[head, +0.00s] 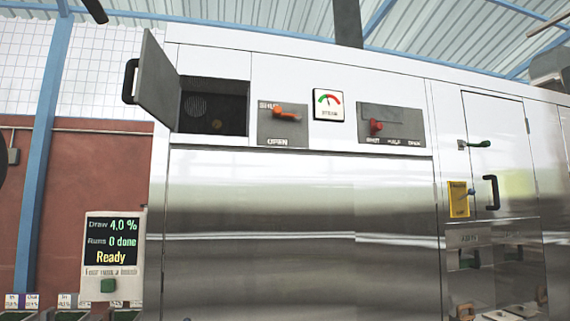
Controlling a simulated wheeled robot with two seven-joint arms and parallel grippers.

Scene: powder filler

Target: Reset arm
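Neither of my grippers shows in the head view. The powder filler (300,230) is a large steel cabinet that fills most of the picture. Its small grey hatch door (158,85) stands open at the upper left, with a dark opening (215,105) beside it. An orange-red lever (290,113) sits on a grey plate at the SHUT end, above the word OPEN. A red knob (376,126) sits on a second grey plate, at the left of its labels.
A gauge (328,104) sits between the two plates. A display (112,242) at lower left reads "Draw 4.0 %", "Runs 0 done", "Ready", above a green button (108,286).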

